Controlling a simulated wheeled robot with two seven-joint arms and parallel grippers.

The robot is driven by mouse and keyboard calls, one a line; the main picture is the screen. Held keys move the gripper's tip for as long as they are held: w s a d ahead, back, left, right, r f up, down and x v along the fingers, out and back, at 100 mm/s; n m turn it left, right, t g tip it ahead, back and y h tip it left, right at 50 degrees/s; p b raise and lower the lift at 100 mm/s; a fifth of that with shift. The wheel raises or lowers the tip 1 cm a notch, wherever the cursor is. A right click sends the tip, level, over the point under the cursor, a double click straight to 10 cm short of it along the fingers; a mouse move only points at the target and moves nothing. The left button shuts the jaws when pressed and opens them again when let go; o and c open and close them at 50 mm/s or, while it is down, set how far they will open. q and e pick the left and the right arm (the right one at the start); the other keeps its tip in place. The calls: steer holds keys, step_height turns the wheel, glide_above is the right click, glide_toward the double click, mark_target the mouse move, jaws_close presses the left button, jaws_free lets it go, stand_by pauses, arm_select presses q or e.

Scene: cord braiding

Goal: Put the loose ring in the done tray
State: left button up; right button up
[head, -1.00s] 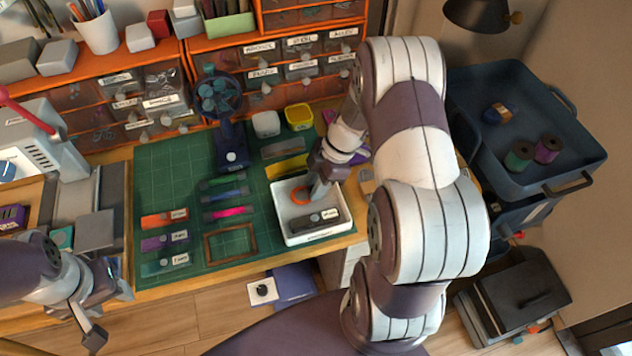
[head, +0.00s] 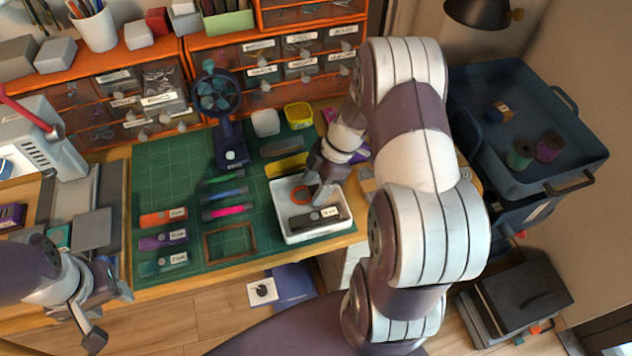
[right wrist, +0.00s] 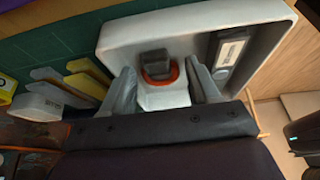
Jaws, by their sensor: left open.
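An orange ring (head: 300,195) lies in the white tray (head: 292,239) at the right front of the green mat. My right gripper (head: 318,192) reaches down into this tray beside the ring. In the right wrist view its fingers stand apart, one on each side of the ring (right wrist: 162,80), with gaps visible. A dark grey block (right wrist: 155,62) shows at the ring's middle; I cannot tell how they touch. A dark labelled bar (head: 313,219) lies in the tray's front part. My left gripper (head: 108,314) is open and empty at the lower left, near the bench's front edge.
The green mat (head: 165,180) holds several labelled colour bars, cords, a wooden frame (head: 230,242) and a small fan (head: 218,95). A yellow tub (head: 299,115) stands behind the tray. A blue bin (head: 520,120) with spools is at right.

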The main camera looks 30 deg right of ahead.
steer(key=p+v, duration=0.6)
steer(key=v, duration=0.6)
steer(key=shift+d+r+p, duration=0.15)
steer(key=shift+r+p, duration=0.15)
steer(key=shift+p, duration=0.1)
steer(key=shift+s, duration=0.1)
